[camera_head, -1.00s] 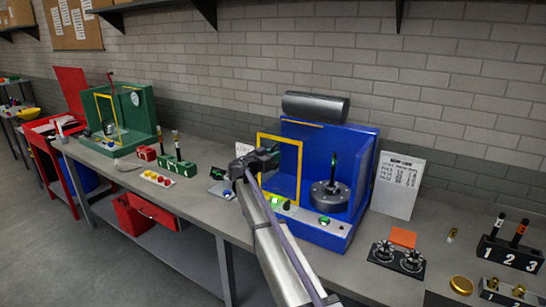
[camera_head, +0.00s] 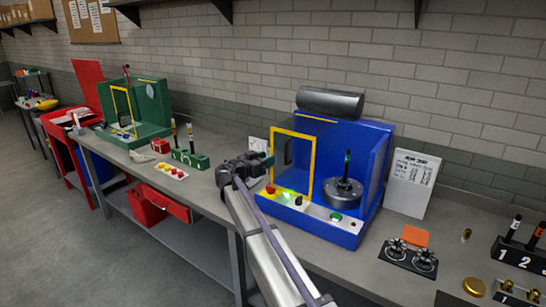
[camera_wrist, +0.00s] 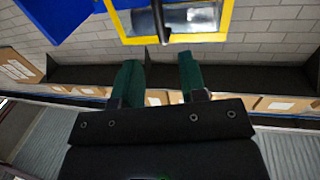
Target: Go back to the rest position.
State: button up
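My gripper (camera_head: 264,164) is in front of the left side of the blue machine (camera_head: 350,150), near the left post of its yellow-framed door (camera_head: 313,165). In the wrist view, the two green fingers of my gripper (camera_wrist: 158,63) stand apart with nothing between them. The yellow frame also shows in the wrist view (camera_wrist: 180,38), beyond the fingertips, with a dark bar in front of it. A round dark fixture (camera_head: 343,195) with an upright rod sits inside the blue machine.
A green machine (camera_head: 150,125) stands on the bench to the left, with button and tool blocks (camera_head: 190,158) beside it. A white sign (camera_head: 410,180), black dial plate (camera_head: 408,257) and numbered rack (camera_head: 520,255) are at right. Open floor lies left.

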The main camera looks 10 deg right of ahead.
jog(key=s+d+f+n+g+y, duration=0.2)
jog(key=s+f+n+g+y, duration=0.15)
jog(key=s+f, duration=0.45)
jog(key=s+d+f+n+g+y, duration=0.25)
jog(key=s+f+n+g, duration=0.2)
jog(key=s, duration=0.85)
jog(key=s+f+n+g+y, duration=0.1)
jog(key=s+y, duration=0.3)
jog(key=s, duration=0.7)
jog(key=s+d+f+n+g+y, duration=0.1)
jog(key=s+f+y, duration=0.2)
jog(key=s, duration=0.9)
jog(key=shift+f+n+g+y, duration=0.3)
jog(key=shift+f+n+y, duration=0.1)
jog(key=shift+y, duration=0.4)
jog(key=shift+d, duration=0.1)
